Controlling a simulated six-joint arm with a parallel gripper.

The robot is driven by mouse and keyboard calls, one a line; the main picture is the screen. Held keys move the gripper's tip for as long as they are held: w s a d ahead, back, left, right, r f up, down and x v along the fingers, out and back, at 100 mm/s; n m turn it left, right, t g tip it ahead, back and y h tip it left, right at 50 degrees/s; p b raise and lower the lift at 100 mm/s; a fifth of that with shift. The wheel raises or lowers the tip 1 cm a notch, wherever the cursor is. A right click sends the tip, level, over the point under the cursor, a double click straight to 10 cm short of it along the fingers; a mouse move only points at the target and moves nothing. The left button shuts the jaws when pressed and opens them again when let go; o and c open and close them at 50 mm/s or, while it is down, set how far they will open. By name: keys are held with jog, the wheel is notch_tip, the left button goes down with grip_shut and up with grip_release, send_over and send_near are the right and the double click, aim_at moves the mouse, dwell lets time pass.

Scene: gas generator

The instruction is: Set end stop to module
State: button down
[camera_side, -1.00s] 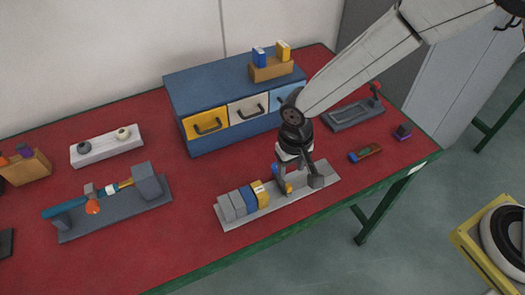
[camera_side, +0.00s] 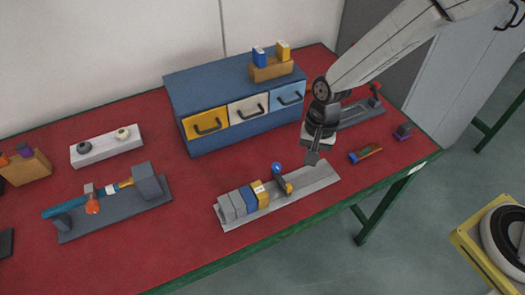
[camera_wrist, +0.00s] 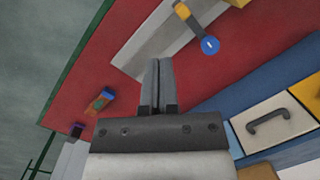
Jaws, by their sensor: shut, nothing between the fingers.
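The end stop (camera_side: 286,187), yellow and dark with a blue round knob (camera_side: 277,168), stands on the grey rail (camera_side: 318,179). The row of modules on the rail has grey blocks (camera_side: 232,206), a blue one (camera_side: 249,198) and a yellow one (camera_side: 261,193) nearest the end stop. A short gap shows between the yellow module and the end stop. My gripper (camera_side: 312,158) is shut and empty, above and to the right of the end stop. In the wrist view, my shut fingers (camera_wrist: 157,85) are apart from the blue knob (camera_wrist: 210,45) and the rail (camera_wrist: 165,35).
A blue drawer cabinet (camera_side: 215,88) stands behind the rail. A fixture with a lever (camera_side: 352,115) is behind my gripper. Red table (camera_side: 215,165) is clear left of the rail.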

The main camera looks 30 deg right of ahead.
aim_at(281, 179)
jog(key=d+r+m+y, duration=0.1)
jog(key=d+m+y, duration=0.1)
jog(key=d+m, duration=0.4)
jog(key=shift+r+m+t+y, duration=0.15)
jog(key=shift+m+t+y, duration=0.2)
jog(key=shift+m, duration=1.95)
jog(key=shift+w+a, duration=0.1)
jog(key=x, duration=0.9)
jog(key=shift+f, duration=0.4)
jog(key=shift+a+f, duration=0.1)
jog(key=shift+a, duration=2)
jog(key=shift+a, duration=0.1)
